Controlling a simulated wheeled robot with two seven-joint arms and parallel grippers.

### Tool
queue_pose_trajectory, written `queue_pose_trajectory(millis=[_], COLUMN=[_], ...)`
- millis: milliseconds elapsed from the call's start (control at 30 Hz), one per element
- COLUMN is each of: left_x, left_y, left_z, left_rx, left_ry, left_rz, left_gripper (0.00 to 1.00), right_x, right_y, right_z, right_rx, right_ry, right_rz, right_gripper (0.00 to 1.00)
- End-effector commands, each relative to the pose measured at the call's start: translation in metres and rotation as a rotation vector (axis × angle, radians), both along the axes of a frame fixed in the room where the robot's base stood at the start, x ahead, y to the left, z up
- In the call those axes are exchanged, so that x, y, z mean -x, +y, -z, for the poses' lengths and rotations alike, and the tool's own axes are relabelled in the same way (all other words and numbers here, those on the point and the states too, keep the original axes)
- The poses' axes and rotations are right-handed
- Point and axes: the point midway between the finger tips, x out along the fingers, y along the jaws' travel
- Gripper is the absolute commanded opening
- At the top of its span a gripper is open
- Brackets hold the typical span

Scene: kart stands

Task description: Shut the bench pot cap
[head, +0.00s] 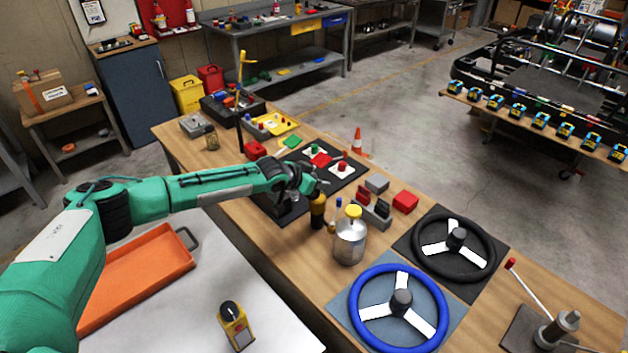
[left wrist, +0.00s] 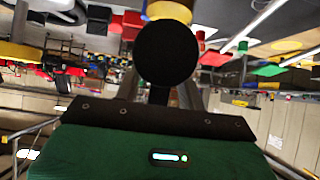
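A silver metal pot (head: 349,243) stands upright on the wooden bench, with a yellow cap (head: 353,211) at its top. I cannot tell from here whether the cap is fully down. My left gripper (head: 312,188) is above the bench, to the left of the pot and a little farther back, apart from it. My right gripper is not in view.
A blue steering wheel (head: 362,311) and a black one (head: 483,239) lie on mats right of the pot. Small red and grey blocks (head: 405,201) sit behind it. An orange tray (head: 137,275) and a yellow device (head: 235,325) are on the white table in front.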

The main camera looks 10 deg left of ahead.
Motion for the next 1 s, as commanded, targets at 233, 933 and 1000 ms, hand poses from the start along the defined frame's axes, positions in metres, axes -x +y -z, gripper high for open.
queue_pose_trajectory(millis=[233, 933, 1000], left_x=[0.011, 0.088, 0.091], left_y=[0.009, 0.060, 0.062], left_z=[-0.009, -0.074, -0.076], left_rx=[0.001, 0.000, -0.001], left_ry=[-0.001, 0.000, 0.002], left_rz=[0.000, -0.001, -0.001], left_gripper=[0.40, 0.40, 0.40], right_x=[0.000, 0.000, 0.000], right_y=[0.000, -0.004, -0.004], right_z=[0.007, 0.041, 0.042], right_rx=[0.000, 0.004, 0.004], right_ry=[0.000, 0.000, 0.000], right_rz=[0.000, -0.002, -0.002], right_gripper=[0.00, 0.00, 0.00])
